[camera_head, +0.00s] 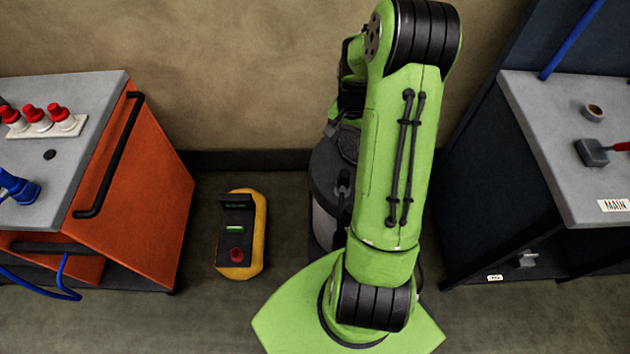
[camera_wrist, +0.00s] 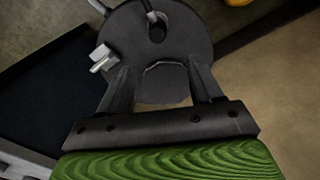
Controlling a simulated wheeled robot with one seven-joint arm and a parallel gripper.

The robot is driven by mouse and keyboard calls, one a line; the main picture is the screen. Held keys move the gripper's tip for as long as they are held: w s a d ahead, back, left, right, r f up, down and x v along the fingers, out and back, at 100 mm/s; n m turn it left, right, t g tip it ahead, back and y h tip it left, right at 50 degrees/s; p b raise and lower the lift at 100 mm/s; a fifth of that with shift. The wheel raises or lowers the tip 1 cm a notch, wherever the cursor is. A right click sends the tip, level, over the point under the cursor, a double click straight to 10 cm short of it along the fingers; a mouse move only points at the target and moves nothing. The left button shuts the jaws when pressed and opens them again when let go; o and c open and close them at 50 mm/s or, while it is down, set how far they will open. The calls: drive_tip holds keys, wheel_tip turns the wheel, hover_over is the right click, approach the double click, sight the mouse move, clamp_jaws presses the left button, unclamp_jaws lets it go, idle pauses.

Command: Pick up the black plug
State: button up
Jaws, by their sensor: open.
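A small flat black disc (camera_head: 50,155), which may be the black plug, lies on the grey top of the orange cabinet at the left in the head view. It is too small there to tell more. My gripper (camera_wrist: 162,88) is open in the wrist view, its two fingers apart with nothing visibly held between them. It points towards a dark rounded body (camera_wrist: 185,35) with a hole in it. I cannot tell whether the fingers touch that body. The black disc does not show in the wrist view. In the head view my green arm hides much of the middle.
The orange cabinet (camera_head: 140,185) has a black handle, red-capped parts (camera_head: 38,119) and a blue fitting (camera_head: 18,188). A yellow-and-black unit (camera_head: 241,234) stands on the floor. The right bench (camera_head: 555,130) holds a ring (camera_head: 593,112) and a grey block (camera_head: 592,152).

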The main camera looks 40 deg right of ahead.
sight(345, 173)
drive_tip(key=f+b, duration=0.1)
drive_tip(key=f, duration=1)
drive_tip(key=f+b, duration=0.1)
drive_tip(key=f, duration=0.4)
drive_tip(key=shift+s+d+f+b, duration=0.2)
drive_tip(key=shift+d+f+b, duration=0.05)
drive_tip(key=shift+d+b, duration=0.1)
drive_tip(key=c, duration=1.1)
